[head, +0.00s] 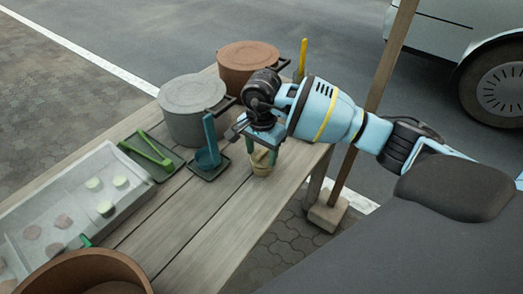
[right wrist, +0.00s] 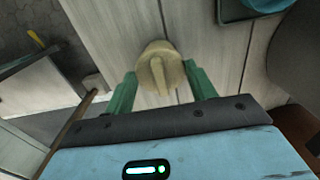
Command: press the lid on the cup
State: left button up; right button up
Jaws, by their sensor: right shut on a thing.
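A small beige cup (head: 261,168) stands upright near the right edge of the wooden table. My right gripper (head: 264,154) comes down over it from above with its green fingers. In the right wrist view, a round beige lid (right wrist: 158,66) with a raised ridge across its top lies between the two fingertips (right wrist: 160,76). The right gripper is shut on the lid. The lid hides most of the cup in this view, and I cannot tell whether it is fully seated. My left gripper is not in view.
A blue ladle (head: 209,150) on a dark tray stands just left of the cup. A grey pot (head: 192,108) and a brown pot (head: 248,60) stand behind. A pale tray (head: 70,200) lies at left. The front table planks (head: 205,225) are clear; a post rises beyond the right edge.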

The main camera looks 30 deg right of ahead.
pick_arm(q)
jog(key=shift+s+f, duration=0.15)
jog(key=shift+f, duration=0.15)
pick_arm(e)
jog(key=shift+f, duration=0.5)
dwell(0.9)
jog(key=o, duration=1.4)
jog(key=shift+o, duration=0.2)
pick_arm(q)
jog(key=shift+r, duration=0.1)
pick_arm(e)
jog(key=shift+r, duration=0.15)
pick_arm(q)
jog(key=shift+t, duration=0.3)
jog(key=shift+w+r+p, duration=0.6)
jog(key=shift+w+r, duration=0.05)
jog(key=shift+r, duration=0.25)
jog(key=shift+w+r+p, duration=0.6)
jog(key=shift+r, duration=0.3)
pick_arm(e)
jog(key=shift+r, duration=2.9)
grip_shut()
